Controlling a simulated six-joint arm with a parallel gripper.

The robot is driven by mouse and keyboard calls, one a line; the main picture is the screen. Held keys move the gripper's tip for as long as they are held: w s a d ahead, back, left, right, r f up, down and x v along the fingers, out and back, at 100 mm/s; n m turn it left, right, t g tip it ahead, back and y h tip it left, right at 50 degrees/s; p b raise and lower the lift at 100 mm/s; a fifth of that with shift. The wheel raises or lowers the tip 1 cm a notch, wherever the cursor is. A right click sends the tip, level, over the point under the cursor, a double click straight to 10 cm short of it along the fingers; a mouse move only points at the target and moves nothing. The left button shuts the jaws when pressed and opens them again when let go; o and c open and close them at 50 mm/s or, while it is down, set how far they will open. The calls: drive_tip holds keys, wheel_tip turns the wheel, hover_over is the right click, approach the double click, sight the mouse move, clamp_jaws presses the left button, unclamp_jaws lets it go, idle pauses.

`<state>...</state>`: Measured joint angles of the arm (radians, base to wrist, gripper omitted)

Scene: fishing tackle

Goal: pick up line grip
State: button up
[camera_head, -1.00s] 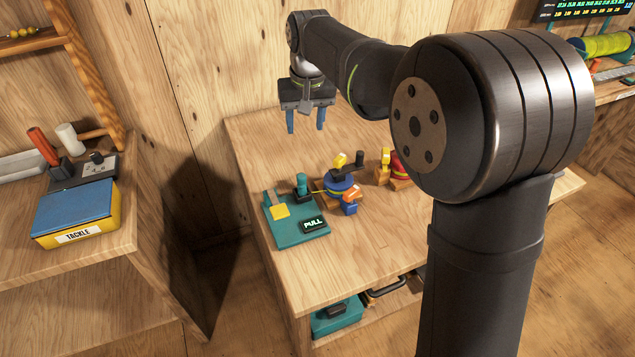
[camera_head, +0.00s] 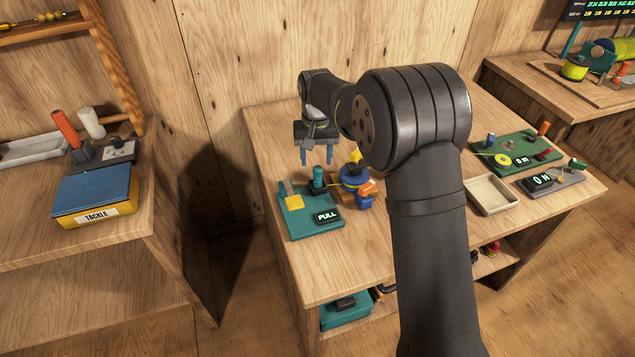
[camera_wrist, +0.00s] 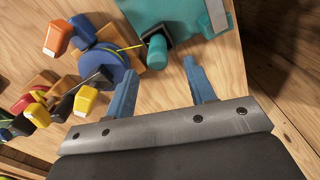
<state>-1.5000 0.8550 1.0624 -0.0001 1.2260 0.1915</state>
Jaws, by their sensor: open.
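What looks like the line grip is a teal cylinder (camera_head: 318,182) standing upright in a dark holder at the back of a teal board (camera_head: 308,228) marked PULL. A yellow line runs from it to the blue spool (camera_head: 353,177) beside it. In the wrist view the teal grip (camera_wrist: 157,50) lies just past my fingertips, between their lines, with the blue spool (camera_wrist: 105,62) to its left. My gripper (camera_head: 316,163) points down with its two blue fingers apart and empty, just above the grip in the head view. In the wrist view the open fingers (camera_wrist: 160,68) do not visibly touch the grip.
An orange-and-blue piece (camera_head: 366,193) stands close by the spool. A cream tray (camera_head: 491,196) and a green board (camera_head: 512,155) are further right. My arm hides the middle of the table. The front left tabletop is clear.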

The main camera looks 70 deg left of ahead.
sight(318, 168)
drive_tip(key=shift+w+f, duration=0.15)
drive_tip(key=shift+f, duration=3.25)
clamp_jaws()
drive_tip(key=shift+r, duration=0.1)
